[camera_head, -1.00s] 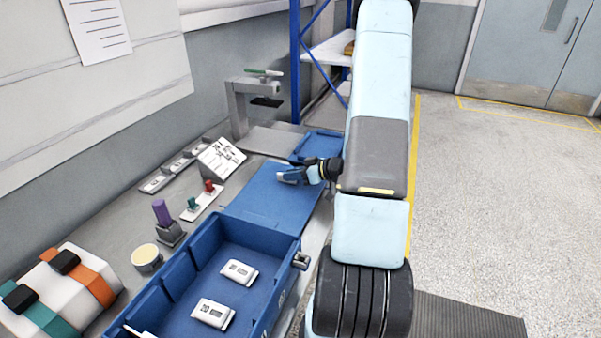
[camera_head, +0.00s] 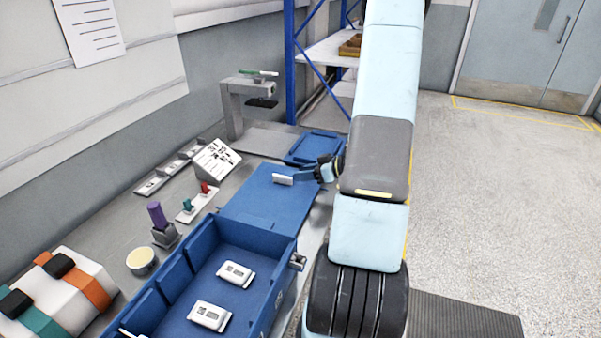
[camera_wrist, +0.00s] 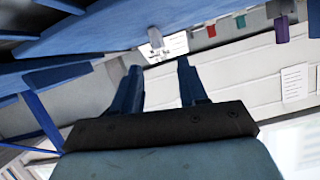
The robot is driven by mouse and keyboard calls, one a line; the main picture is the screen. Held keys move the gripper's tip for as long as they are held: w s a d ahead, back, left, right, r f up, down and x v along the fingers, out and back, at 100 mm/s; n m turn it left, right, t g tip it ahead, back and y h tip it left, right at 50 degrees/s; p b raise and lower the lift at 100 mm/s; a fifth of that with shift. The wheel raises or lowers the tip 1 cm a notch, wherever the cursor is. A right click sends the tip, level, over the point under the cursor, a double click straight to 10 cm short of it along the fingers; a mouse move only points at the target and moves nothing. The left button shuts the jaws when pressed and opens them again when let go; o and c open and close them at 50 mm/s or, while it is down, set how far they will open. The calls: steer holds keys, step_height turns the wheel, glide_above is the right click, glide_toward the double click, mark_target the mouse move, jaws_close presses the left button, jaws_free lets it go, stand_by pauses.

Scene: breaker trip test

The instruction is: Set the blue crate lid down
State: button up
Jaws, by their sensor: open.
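The blue crate lid (camera_head: 262,203) lies flat beside the far end of the blue crate, with its pale handle (camera_head: 283,179) on top. What bears the lid from below is hidden. My gripper (camera_head: 310,176) is just right of the handle, low over the lid. In the wrist view my gripper (camera_wrist: 158,66) is open with nothing between its two fingers. The handle (camera_wrist: 155,38) shows there just beyond the fingertips, apart from them, against the blue lid (camera_wrist: 120,28).
The open blue crate (camera_head: 190,252) in front holds white breaker modules (camera_head: 236,273). Another blue container (camera_head: 314,148) lies behind the lid. A sloped card stand (camera_head: 216,159), small red and green levers, a purple-topped piece (camera_head: 157,214) and a grey stand (camera_head: 232,108) line the left.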

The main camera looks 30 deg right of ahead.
steer(key=v, duration=0.5)
steer(key=shift+s+d+r, duration=0.15)
steer(key=shift+s+d, duration=0.05)
steer(key=shift+s, duration=0.05)
steer(key=w+r+m+h, duration=0.1)
steer(key=w+r+h, duration=0.7)
steer(key=r, duration=0.4)
steer(key=s+a+r+m+h, duration=0.2)
steer(key=a+r+h, duration=0.2)
steer(key=r, duration=0.6)
steer(key=s+a+r+m+g+y, duration=0.1)
steer(key=s+a+r+g, duration=0.1)
steer(key=s+a, duration=0.7)
steer(key=s+a+r+m+g+y, duration=0.2)
steer(key=s+a, duration=0.7)
steer(key=s, duration=0.5)
steer(key=shift+a+r+g, duration=0.25)
steer(key=shift+r+g, duration=0.25)
steer(key=shift+r, duration=0.3)
